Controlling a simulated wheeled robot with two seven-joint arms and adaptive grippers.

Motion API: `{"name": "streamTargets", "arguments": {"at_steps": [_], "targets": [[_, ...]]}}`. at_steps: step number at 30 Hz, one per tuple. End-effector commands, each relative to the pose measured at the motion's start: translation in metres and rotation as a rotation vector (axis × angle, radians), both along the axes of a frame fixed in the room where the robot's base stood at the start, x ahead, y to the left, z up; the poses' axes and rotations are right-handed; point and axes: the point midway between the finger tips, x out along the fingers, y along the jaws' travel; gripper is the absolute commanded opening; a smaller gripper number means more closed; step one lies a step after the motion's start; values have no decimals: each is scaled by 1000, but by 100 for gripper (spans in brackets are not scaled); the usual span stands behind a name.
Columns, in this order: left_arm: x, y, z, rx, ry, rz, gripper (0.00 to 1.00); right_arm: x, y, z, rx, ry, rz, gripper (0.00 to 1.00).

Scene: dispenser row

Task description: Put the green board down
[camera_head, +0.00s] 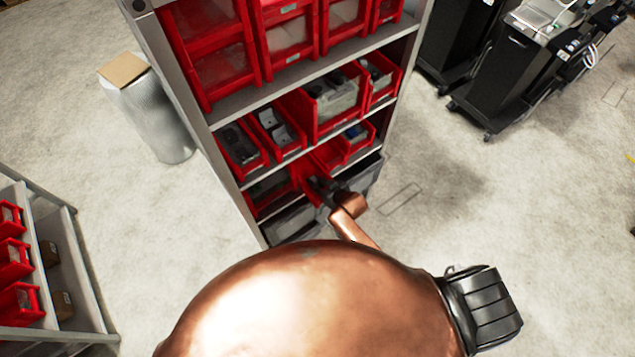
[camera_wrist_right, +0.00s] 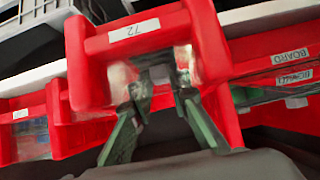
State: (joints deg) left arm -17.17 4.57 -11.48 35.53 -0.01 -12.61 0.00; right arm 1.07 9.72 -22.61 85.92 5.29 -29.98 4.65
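I cannot make out a separate green board in either view. My right gripper (camera_head: 325,190) is low at the shelf's front, at a red bin (camera_head: 306,178) that sits tilted out of its row. In the right wrist view, the dark green-tinted fingers of that gripper (camera_wrist_right: 155,80) stand apart, with their tips at the red bin labelled 72 (camera_wrist_right: 135,32). No board shows clearly between them, and the blurred tips partly hide the bin. My left gripper is not in view.
The grey shelf (camera_head: 215,118) holds several rows of red bins. A silver drum (camera_head: 155,120) with a cardboard piece (camera_head: 122,69) on top stands left. Another rack (camera_head: 85,290) is at lower left. Black carts (camera_head: 495,85) stand at upper right. The floor (camera_head: 510,210) to the right is clear.

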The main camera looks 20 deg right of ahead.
Motion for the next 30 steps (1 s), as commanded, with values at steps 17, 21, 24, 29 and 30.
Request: {"name": "streamTargets", "arguments": {"at_steps": [17, 21, 24, 29, 30], "targets": [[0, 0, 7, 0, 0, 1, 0, -9, -4, 20, -1, 0, 0, 23], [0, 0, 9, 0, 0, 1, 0, -33, -13, 39, -1, 0, -1, 23], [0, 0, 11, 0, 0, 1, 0, -50, -18, 52, 0, 1, -1, 23], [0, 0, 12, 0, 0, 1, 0, -72, -26, 70, 0, 1, 0, 23], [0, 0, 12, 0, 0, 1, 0, -76, -28, 74, -1, 0, -1, 23]]}}
